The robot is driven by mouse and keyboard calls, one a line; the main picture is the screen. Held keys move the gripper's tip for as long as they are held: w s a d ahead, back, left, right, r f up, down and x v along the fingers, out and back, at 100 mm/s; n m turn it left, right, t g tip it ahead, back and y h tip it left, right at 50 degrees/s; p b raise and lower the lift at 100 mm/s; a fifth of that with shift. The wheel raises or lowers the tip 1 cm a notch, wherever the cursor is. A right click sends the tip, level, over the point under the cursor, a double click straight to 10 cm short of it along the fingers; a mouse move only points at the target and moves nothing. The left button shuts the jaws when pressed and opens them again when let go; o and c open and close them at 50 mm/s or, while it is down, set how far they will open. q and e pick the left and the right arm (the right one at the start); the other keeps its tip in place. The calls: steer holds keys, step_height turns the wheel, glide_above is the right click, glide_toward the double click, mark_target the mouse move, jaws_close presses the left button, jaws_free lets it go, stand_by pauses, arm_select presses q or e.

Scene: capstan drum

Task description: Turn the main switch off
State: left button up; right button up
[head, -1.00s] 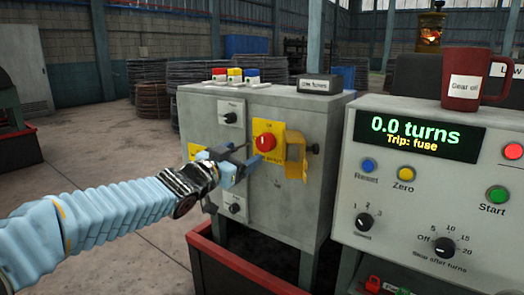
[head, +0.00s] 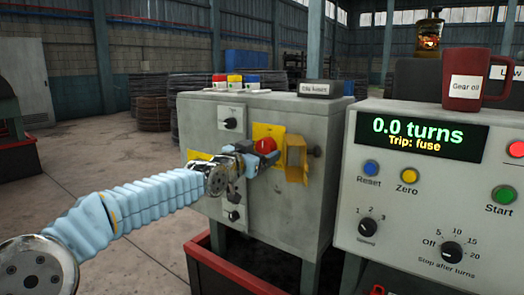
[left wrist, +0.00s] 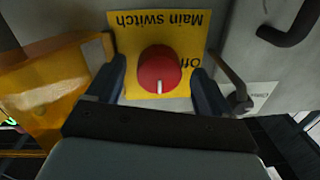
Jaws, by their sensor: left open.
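The main switch is a red round knob (head: 266,145) on a yellow plate (head: 268,130) on the front of the grey cabinet. In the left wrist view the red knob (left wrist: 159,69) shows close up, with a white mark on it. The plate there reads "Main switch" and "Off" upside down. My left gripper (head: 258,157) is at the knob. In the left wrist view its two fingers (left wrist: 158,88) are open, one on each side of the knob, with gaps between. The right gripper is not in view.
A yellow bracket (head: 294,158) sticks out beside the switch. The control panel (head: 420,215) at right shows "0.0 turns" and "Trip: fuse". Three coloured fuses stand on the cabinet top (head: 190,96). A red mug (head: 474,80) stands on the panel.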

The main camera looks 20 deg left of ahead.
arm_select(q)
steer(key=shift+w+d, duration=0.2)
steer(key=shift+w, duration=0.3)
steer(key=c, duration=1)
steer(key=shift+c, duration=0.2)
